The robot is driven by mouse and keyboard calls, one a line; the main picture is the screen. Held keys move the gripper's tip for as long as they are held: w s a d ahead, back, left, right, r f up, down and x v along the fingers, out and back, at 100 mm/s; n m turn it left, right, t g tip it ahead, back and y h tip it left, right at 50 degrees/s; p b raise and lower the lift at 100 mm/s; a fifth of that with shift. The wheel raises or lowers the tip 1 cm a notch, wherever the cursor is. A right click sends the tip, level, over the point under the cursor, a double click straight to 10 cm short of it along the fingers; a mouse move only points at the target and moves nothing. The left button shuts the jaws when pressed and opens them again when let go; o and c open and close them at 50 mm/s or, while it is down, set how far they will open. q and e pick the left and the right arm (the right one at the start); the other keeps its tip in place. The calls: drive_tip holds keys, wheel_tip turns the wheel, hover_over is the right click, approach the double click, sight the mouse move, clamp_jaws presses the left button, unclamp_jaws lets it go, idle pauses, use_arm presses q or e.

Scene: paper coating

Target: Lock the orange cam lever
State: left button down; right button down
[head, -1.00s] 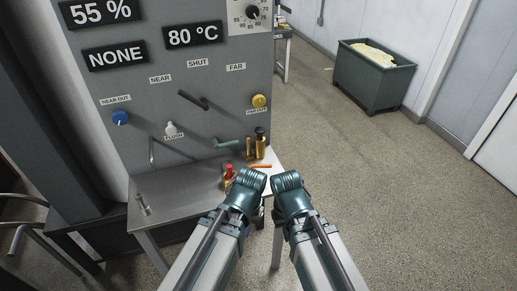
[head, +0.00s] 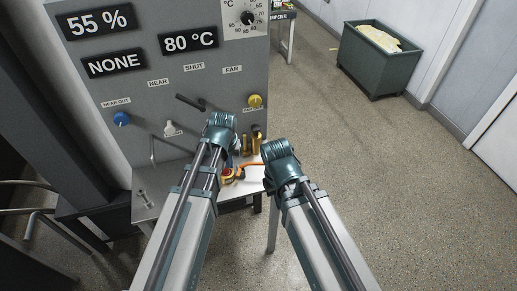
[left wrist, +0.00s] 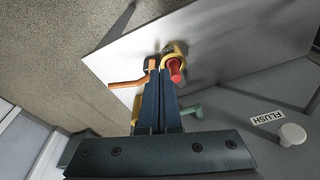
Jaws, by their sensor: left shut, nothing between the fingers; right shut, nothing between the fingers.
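The orange cam lever (head: 252,164) lies above the white tabletop, between my two grippers in the head view. In the left wrist view the orange lever (left wrist: 128,83) points left from a pivot beside the fingertips. My left gripper (head: 221,122) reaches over the table toward the panel. Its fingers (left wrist: 153,70) are shut and empty, with the tips between the lever's pivot and a red knob (left wrist: 174,67) on a yellow base; contact cannot be told. My right gripper (head: 280,150) is shut and empty, right of the lever at the table's edge.
The grey panel (head: 130,85) stands behind, with a black lever (head: 190,101), blue knob (head: 121,118), yellow knob (head: 255,101) and white flush knob (head: 169,129). Brass cylinders (head: 257,142) stand near the lever. A green handle (left wrist: 192,111) is close to my left fingers.

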use_arm(q)
drive_tip(key=w+d+r+t, duration=0.1)
drive_tip(key=w+d+t, duration=0.1)
drive_tip(key=w+d, duration=0.8)
drive_tip(key=shift+w+r, duration=0.25)
drive_tip(key=shift+w, duration=0.3)
use_arm(e)
drive_tip(key=shift+r, duration=0.25)
